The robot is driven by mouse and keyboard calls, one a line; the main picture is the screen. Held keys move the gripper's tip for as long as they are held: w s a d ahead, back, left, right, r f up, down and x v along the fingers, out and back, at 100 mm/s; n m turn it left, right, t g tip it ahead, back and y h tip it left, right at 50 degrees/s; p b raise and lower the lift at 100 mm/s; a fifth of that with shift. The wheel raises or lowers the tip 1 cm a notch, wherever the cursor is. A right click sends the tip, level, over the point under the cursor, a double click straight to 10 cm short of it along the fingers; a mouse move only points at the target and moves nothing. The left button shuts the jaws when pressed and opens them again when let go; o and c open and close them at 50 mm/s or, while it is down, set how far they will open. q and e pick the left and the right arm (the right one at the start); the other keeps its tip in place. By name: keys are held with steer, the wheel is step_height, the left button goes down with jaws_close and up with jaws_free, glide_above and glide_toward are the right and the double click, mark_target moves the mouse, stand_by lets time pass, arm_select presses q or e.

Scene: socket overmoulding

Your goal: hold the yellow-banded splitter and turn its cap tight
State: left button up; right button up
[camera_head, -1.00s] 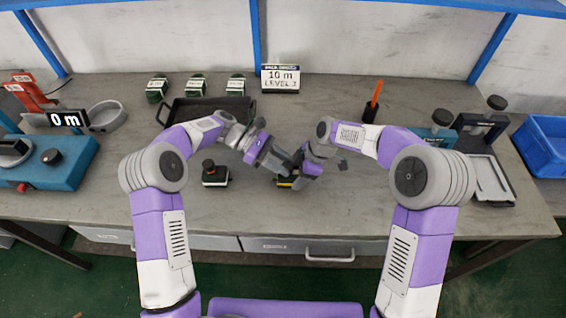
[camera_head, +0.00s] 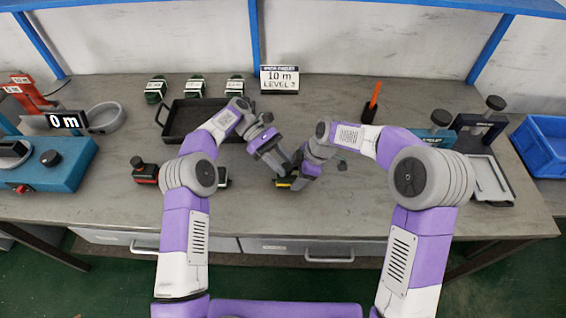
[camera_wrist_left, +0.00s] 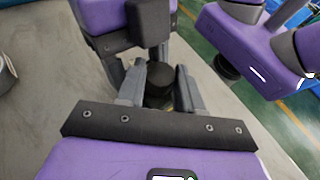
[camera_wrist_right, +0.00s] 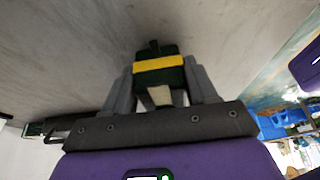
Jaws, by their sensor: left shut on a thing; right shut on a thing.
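The yellow-banded splitter (camera_head: 285,184) is a dark block with a yellow stripe, near the middle front of the table. The right wrist view shows its yellow band (camera_wrist_right: 158,64) between the fingers of my right gripper (camera_wrist_right: 160,82), which is shut on its body. My left gripper (camera_wrist_left: 159,88) is shut on the round black cap (camera_wrist_left: 159,74) of the splitter. In the head view both grippers meet over the splitter, the left (camera_head: 284,172) from the left and the right (camera_head: 296,180) from the right, hiding most of it and the cap.
A red-banded unit (camera_head: 146,173) stands left of my left arm; another unit (camera_head: 223,178) is partly hidden by it. The table right of the grippers is partly clear.

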arm_select(q)
steer(key=shift+r, duration=0.15)
arm_select(e)
steer(key=shift+f, duration=0.1)
arm_select(q)
steer(key=o, duration=1.1)
steer(key=shift+c, duration=0.2)
steer(key=shift+n+t+h, duration=0.3)
